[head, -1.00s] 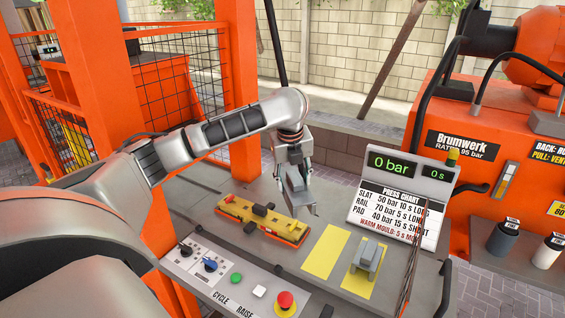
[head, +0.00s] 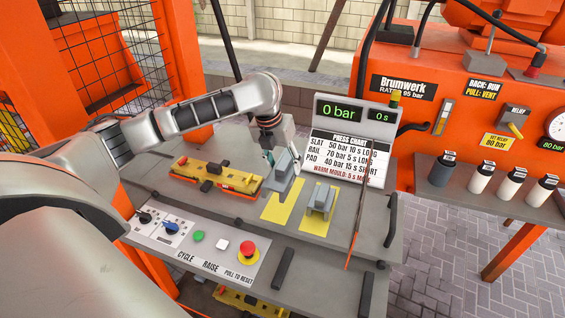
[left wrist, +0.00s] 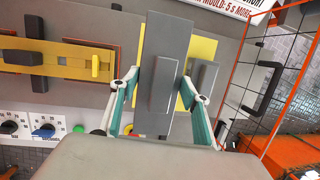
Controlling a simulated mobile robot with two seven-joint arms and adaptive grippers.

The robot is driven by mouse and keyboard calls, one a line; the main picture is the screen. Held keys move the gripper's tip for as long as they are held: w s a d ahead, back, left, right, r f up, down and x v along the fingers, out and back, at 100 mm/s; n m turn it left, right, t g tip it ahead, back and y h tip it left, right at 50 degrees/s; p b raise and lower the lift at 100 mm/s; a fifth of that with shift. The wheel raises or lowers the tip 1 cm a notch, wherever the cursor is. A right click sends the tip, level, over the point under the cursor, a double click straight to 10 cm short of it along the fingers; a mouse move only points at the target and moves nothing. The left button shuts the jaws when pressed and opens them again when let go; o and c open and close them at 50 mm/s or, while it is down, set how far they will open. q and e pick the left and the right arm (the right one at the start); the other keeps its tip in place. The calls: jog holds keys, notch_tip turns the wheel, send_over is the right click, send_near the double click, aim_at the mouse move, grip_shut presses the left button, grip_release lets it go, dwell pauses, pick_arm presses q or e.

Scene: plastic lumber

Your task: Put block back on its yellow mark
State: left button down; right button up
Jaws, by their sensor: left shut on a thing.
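My left gripper (head: 274,154) is shut on a grey block (head: 285,168), with the fingers on either side of it. In the left wrist view the held block (left wrist: 162,75) is a flat plate with a raised grip bar, and it lies between the two fingertips (left wrist: 160,84). The left yellow mark (head: 279,213) is bare in front of the block, which overlaps the mark's far part in the head view. The gap between them is hard to judge. My right gripper is not in view.
A second grey block (head: 318,203) sits on the right yellow mark (head: 313,226). A yellow mould (head: 216,175) lies to the left. A control panel (head: 194,238) with a red button is in front.

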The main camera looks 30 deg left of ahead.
pick_arm(q)
jog(key=shift+f+b, duration=0.3)
jog(key=shift+f, duration=3)
jog(key=shift+f+p, duration=0.3)
jog(key=shift+f, duration=0.35)
jog(key=c, duration=1)
grip_release()
jog(key=o, duration=0.4)
jog(key=shift+f, duration=0.1)
